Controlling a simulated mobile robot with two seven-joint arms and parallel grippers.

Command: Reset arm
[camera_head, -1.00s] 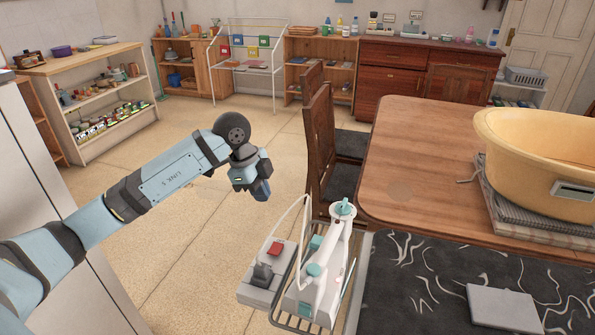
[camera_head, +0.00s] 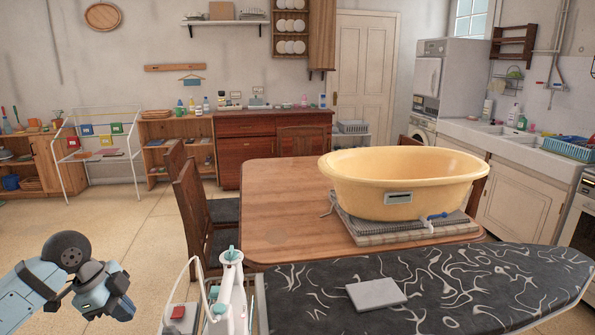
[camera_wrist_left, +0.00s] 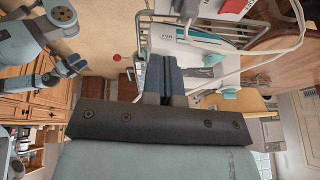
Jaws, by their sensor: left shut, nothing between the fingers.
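My left gripper (camera_head: 118,308) is at the lower left of the head view, raised over the floor with its arm coming in from the left. In the left wrist view its two dark blue fingers (camera_wrist_left: 165,78) lie together with nothing between them. The white and teal appliance (camera_head: 230,295) at the end of the ironing board stands to the right of the gripper, apart from it in the head view. Parts of another blue arm of mine show at the left of the wrist view; its fingers are too small to read.
The ironing board (camera_head: 450,280) with a grey slab (camera_head: 376,294) fills the front right. Behind it a wooden table (camera_head: 270,215) carries a yellow tub (camera_head: 400,185). Wooden chairs (camera_head: 188,215) stand at the table's left. Open floor (camera_head: 100,220) lies at the left.

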